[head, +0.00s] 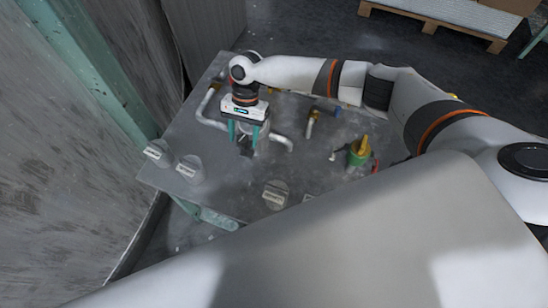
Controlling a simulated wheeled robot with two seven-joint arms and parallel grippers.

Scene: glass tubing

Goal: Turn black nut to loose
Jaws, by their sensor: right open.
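My right gripper (244,138) points down over the grey table, with its two teal fingers apart. A small dark piece (245,149) shows just below and between the fingertips; it may be the black nut, but it is too small to be sure. I cannot tell whether the fingers touch it. A light grey bent pipe (281,139) runs out to the right beside the gripper. The gripper body hides part of the tubing behind it. My left gripper does not show.
Another bent pipe (205,107) is left of the gripper. A green and yellow valve (359,150) and a blue-handled valve (324,108) stand to the right. A wall closes off the left.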

